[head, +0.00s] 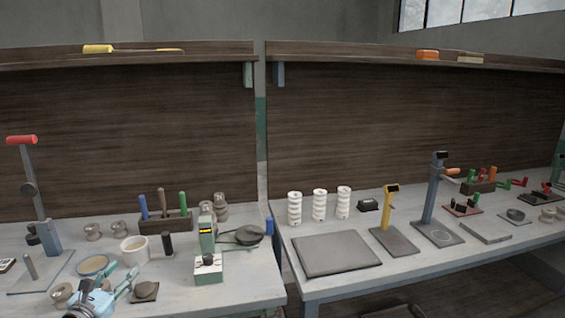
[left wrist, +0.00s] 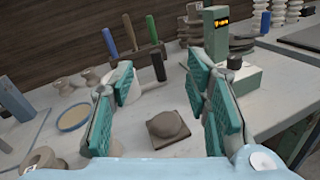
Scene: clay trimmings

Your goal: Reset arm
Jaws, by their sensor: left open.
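My left gripper (head: 122,283) is over the front of the left workbench in the head view, its jaws apart. In the left wrist view its two teal-padded fingers (left wrist: 160,110) stand wide open with nothing between them. A dark clay lump on a small square slab (left wrist: 168,128) lies on the bench beyond and below the fingers; it also shows just right of the gripper in the head view (head: 145,291). A white cup (head: 135,249) stands behind the gripper, partly hidden by a finger in the left wrist view. My right gripper is not in view.
A blue-rimmed dish (head: 93,265) and small clay pots (head: 93,231) stand near the gripper. A tool rack (head: 166,222) and a green device with a display (head: 207,235) stand behind. A second bench (head: 400,262) lies right, past a narrow gap.

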